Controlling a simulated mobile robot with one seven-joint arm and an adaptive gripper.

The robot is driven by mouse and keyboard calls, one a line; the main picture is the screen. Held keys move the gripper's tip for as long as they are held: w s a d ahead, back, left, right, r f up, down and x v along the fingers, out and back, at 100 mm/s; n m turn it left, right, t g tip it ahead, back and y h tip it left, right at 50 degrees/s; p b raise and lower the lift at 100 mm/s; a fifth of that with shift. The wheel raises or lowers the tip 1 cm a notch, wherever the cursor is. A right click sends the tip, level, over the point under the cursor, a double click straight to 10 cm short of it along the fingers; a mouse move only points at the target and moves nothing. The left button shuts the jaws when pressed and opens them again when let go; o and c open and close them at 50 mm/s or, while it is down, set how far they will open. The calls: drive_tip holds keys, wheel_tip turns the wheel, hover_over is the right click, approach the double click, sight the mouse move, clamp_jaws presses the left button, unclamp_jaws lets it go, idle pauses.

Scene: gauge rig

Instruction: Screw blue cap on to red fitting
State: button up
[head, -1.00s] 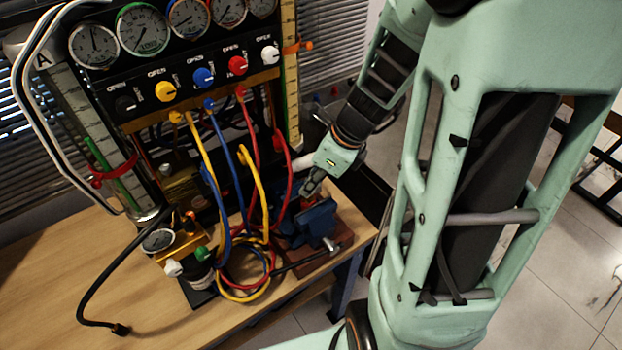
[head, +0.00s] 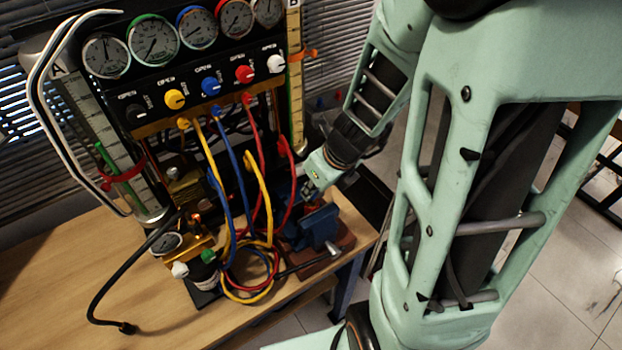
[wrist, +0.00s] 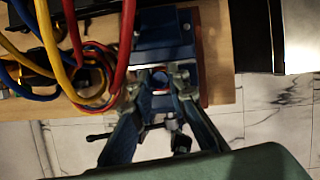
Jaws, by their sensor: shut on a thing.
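My gripper (wrist: 158,88) is over the blue vise (wrist: 165,28), its two fingers reaching up from the bottom of the wrist view. Between the fingertips is a small round blue piece, the blue cap (wrist: 160,77), and the gripper is shut on it. In the head view my gripper (head: 308,188) is just above the vise (head: 313,226), and the cap cannot be made out there. I cannot clearly see the red fitting. A small reddish spot shows between gripper and vise in the head view, too small to identify.
Yellow, blue and red hoses (head: 268,195) hang from the gauge panel (head: 200,85) close to the left of my gripper. The vise stands near the right edge of the wooden table (head: 60,275). A brass valve block (head: 188,243) stands left of the hoses.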

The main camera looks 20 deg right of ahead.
drive_tip(key=shift+w+d+r, duration=0.15)
drive_tip(key=shift+w+d, duration=0.1)
drive_tip(key=shift+w, duration=0.05)
drive_tip(key=shift+m+t+h, duration=0.3)
drive_tip(key=shift+m+h, duration=0.5)
drive_tip(key=shift+m, duration=1.2)
drive_tip(key=shift+s+m, duration=0.1)
drive_tip(key=shift+m, duration=0.5)
drive_tip(key=o, duration=0.6)
drive_tip(key=shift+c, duration=0.2)
drive_tip(key=shift+f, duration=0.25)
